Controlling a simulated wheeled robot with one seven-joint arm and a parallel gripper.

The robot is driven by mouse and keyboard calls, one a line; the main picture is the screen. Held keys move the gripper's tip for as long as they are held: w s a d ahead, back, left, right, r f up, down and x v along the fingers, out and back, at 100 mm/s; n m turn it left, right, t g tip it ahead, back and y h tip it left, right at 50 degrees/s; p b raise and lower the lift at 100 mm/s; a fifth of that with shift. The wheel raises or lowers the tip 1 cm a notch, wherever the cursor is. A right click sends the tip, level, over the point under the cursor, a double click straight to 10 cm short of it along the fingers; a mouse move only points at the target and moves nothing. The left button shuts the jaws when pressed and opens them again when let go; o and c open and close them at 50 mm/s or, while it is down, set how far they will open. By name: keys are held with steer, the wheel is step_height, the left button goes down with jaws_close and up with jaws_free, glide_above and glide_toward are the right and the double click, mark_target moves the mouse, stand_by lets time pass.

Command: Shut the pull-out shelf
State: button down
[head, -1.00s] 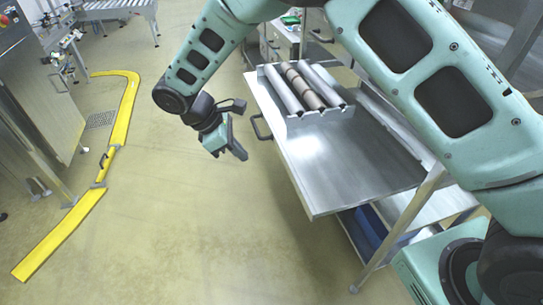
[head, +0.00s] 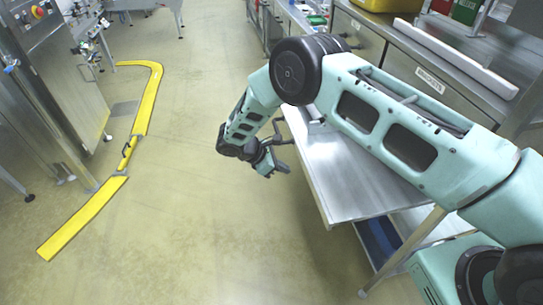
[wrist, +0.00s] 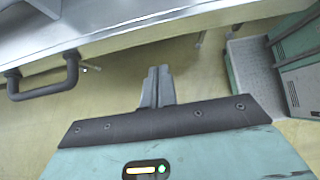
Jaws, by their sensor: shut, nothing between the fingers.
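The pull-out shelf (head: 345,185), a flat grey metal tray, sticks out from the steel workbench on the right in the head view. Its front edge (wrist: 135,30) crosses the top of the wrist view. A dark bar handle (wrist: 45,88) on that edge is at the left of the wrist view; in the head view it is partly hidden by my arm. My gripper (head: 284,170) is in front of the shelf's front edge, beside the handle and not around it. The fingers (wrist: 157,82) are shut, empty and apart from the edge. My arm covers the shelf's far part.
The steel workbench (head: 385,50) with drawers stands behind my arm. A blue crate (head: 378,238) sits under the shelf. A yellow floor strip (head: 85,217) runs along the left by steel machines. The floor between is clear.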

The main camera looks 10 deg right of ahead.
steer(key=shift+d+f+p, duration=0.15)
steer(key=shift+d+p, duration=0.4)
steer(key=shift+d, duration=0.55)
steer(key=shift+d+f+p, duration=0.1)
steer(key=shift+d+p, duration=0.45)
steer(key=shift+d, duration=0.55)
steer(key=shift+d, duration=0.1)
steer(key=d+b, duration=0.5)
steer(key=d, duration=2.5)
steer(key=shift+d, duration=0.25)
steer(key=shift+d+r, duration=0.1)
steer(key=shift+d, duration=0.85)
